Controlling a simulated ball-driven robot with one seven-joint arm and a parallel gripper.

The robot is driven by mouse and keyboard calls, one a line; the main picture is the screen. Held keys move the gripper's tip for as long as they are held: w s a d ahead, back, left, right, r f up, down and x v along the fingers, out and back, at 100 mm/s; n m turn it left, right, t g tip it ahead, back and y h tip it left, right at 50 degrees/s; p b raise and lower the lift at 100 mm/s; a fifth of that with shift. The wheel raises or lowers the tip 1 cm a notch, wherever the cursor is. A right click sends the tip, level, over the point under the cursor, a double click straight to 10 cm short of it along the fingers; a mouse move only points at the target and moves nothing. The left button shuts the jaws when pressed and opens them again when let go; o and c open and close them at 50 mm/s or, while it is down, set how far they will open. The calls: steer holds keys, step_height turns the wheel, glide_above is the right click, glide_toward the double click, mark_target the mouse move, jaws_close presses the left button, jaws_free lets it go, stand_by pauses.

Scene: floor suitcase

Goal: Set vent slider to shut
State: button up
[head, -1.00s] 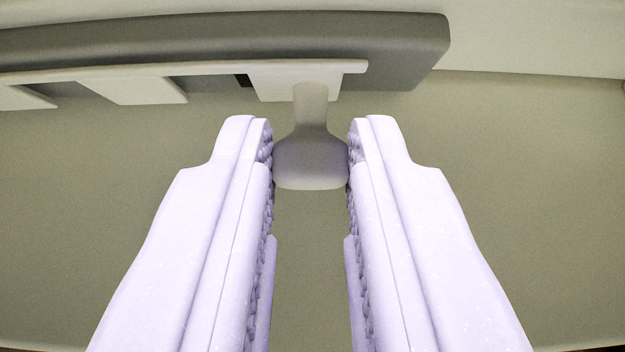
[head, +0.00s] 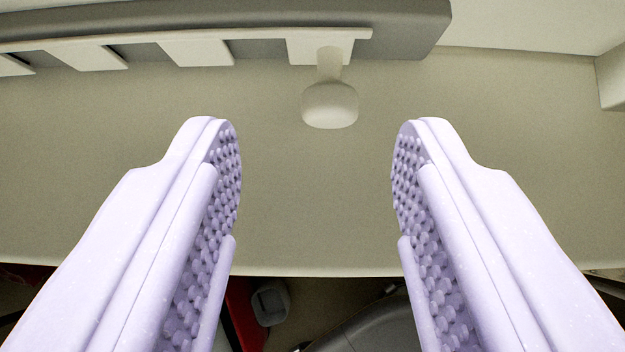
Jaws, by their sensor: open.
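The vent slider (head: 205,47) is a pale strip with several square tabs, lying along the front of a grey vent housing (head: 400,22) at the top of the view. Its knob (head: 330,104) sticks out on a short stem near the slider's right end. My gripper (head: 316,165) is open and empty. Its two fingers are wide apart, with the knob beyond the tips, between them in the picture and touching neither. The slider's left end is out of the frame.
A beige panel (head: 315,220) spreads below the vent housing and is clear around the fingers. A pale ledge or wall piece (head: 612,80) stands at the right edge. Below the panel's edge are a red thing (head: 243,310) and dark grey shapes (head: 375,330).

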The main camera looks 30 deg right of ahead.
steer(key=p+v, duration=0.1)
steer(key=v, duration=0.3)
